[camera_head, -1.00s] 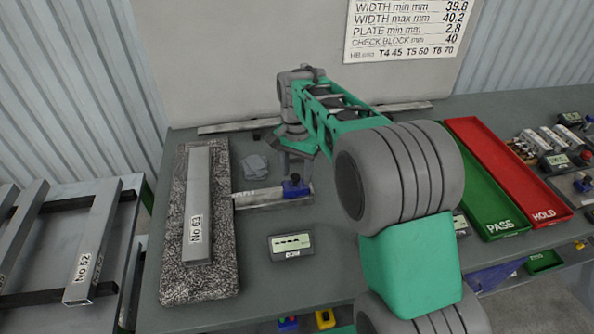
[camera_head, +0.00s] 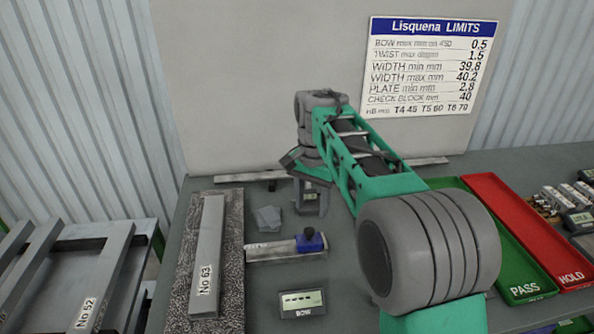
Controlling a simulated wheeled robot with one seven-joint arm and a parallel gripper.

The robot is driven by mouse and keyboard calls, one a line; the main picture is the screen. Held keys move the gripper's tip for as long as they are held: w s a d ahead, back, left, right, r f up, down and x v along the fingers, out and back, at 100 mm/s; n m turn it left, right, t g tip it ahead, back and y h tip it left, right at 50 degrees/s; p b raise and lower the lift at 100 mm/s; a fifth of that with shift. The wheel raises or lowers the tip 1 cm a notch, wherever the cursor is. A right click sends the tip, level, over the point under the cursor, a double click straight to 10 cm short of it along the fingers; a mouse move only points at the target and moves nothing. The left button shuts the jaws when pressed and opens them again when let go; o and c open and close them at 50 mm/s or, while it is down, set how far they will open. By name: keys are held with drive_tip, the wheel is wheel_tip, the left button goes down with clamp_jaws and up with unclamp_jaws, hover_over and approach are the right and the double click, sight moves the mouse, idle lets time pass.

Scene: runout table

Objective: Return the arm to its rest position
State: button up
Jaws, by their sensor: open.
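My arm, green with grey joints, reaches from the lower right over the table and bends down at its far end. My gripper (camera_head: 311,209) hangs there with its fingers pointing down, apart and with nothing between them. It is behind the straightedge gauge (camera_head: 275,252) with the blue block (camera_head: 311,240). How high it is above the table (camera_head: 345,262) I cannot tell exactly.
A grey bar marked No 63 (camera_head: 207,255) lies on the speckled slab (camera_head: 232,290) at left. A small BOW display (camera_head: 302,303) stands in front. The green PASS tray (camera_head: 520,262) and red HOLD tray (camera_head: 530,225) are at right. A limits board (camera_head: 425,68) hangs behind.

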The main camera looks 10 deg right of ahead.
drive_tip(key=shift+s+d+r, duration=0.1)
drive_tip(key=shift+s+r, duration=0.05)
drive_tip(key=shift+s, duration=0.25)
drive_tip(key=s+d+f+n+t, duration=0.1)
drive_tip(key=s+f+n, duration=0.2)
drive_tip(key=s, duration=0.6)
drive_tip(key=s+d+f+n+t, duration=0.1)
drive_tip(key=s+n, duration=0.4)
drive_tip(key=s, duration=0.5)
wheel_tip(320, 180, down, 2)
drive_tip(key=shift+d+t, duration=0.25)
drive_tip(key=shift+t, duration=0.55)
drive_tip(key=shift+s, duration=0.1)
